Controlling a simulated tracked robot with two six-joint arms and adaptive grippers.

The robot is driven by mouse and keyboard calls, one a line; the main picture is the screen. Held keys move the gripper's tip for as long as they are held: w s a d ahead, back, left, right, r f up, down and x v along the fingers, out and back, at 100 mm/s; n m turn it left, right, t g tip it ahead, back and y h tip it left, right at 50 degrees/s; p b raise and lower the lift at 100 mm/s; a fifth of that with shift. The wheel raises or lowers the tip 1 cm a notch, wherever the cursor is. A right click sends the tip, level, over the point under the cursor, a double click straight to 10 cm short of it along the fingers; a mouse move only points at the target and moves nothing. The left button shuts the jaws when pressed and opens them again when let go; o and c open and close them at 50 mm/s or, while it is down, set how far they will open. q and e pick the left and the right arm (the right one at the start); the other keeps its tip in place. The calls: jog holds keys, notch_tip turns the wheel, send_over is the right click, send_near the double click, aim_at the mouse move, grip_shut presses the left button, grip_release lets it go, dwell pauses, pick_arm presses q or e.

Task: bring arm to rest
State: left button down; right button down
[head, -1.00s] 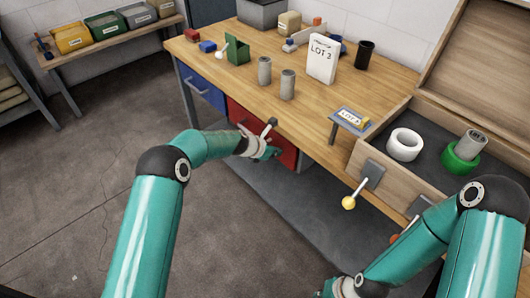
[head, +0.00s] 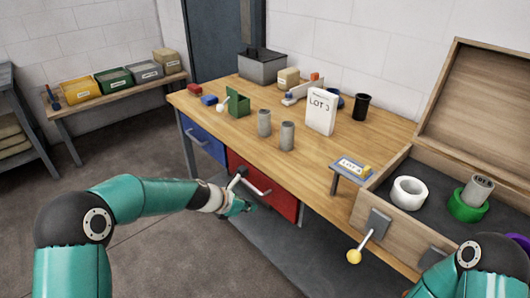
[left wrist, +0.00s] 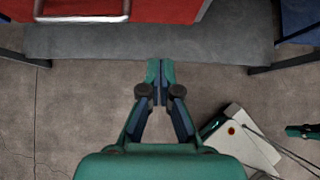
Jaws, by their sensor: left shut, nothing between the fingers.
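My left arm reaches in from the left in the head view. Its gripper (head: 246,207) is in front of the red drawer (head: 285,202), low beside the workbench. In the left wrist view the left gripper (left wrist: 160,82) is shut with its fingertips together and nothing between them, above the grey floor and the bench's lower shelf. My right arm shows at the lower right of the head view. Its gripper is out of the head view; a teal tip at the right edge of the left wrist view is too partial to identify.
Floor at the left is clear.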

pick_arm(q)
jog(key=s+a+f+m+g+y, duration=0.1)
jog(key=s+a+f+m+g, duration=0.25)
jog(key=s+f, duration=1.25)
jog(key=s+f+m+g, duration=0.1)
jog(key=s+f+m, duration=0.1)
jog(key=s+m, duration=0.7)
jog(key=s+d+f+m+g+y, duration=0.1)
jog(key=s+f+m, duration=0.1)
jog(key=s+m, duration=0.8)
jog(key=m, duration=0.3)
jog(key=shift+d+f+p, duration=0.2)
jog(key=shift+f+p, duration=0.15)
